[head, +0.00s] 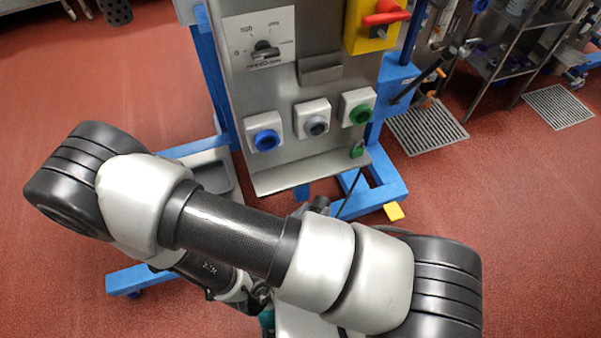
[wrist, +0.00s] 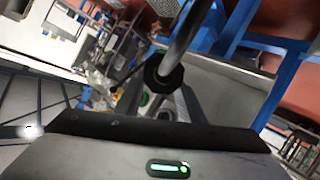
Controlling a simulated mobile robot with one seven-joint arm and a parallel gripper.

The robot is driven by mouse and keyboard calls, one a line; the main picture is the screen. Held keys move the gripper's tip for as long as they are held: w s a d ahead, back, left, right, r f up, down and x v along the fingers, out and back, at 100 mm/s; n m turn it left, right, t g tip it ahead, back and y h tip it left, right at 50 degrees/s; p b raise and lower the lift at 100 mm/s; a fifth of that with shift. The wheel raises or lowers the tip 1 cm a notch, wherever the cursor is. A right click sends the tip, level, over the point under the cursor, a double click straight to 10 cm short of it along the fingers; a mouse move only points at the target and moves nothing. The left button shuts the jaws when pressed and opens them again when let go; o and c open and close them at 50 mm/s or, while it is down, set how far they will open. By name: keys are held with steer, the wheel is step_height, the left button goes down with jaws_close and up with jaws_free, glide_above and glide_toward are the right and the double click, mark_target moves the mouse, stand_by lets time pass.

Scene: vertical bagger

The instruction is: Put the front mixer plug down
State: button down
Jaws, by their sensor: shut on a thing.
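In the wrist view, the grey body of my gripper (wrist: 165,128) with its dark front edge fills the bottom. Its fingertips are not clearly seen. Just beyond that edge is a bent metal rod with a dark collar (wrist: 166,76), which I take to be the front mixer plug, held in my gripper. Its lower end is hidden behind the gripper edge. I cannot tell whether it touches anything below. In the head view, my arm crosses the lower half and hides the gripper and the plug.
A steel control panel (head: 306,85) with a dial and coloured buttons stands ahead on a blue frame (head: 384,190). A grey tray (head: 214,178) sits left of the panel. A floor grate (head: 427,127) and steel racks lie at the right.

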steer(key=w+a, duration=0.1)
steer(key=w, duration=0.4)
steer(key=w+a+f+b, duration=0.1)
steer(key=w+a, duration=0.1)
steer(key=w, duration=0.3)
steer(key=w+a+f+b, duration=0.1)
steer(key=w, duration=0.4)
steer(key=shift+w+a, duration=0.25)
steer(key=shift+w, duration=0.05)
steer(key=shift+w+f+b, duration=0.15)
steer(key=shift+f+b, duration=0.5)
steer(key=shift+f, duration=1.85)
steer(key=shift+f, duration=0.15)
steer(key=c, duration=1.2)
jaws_free()
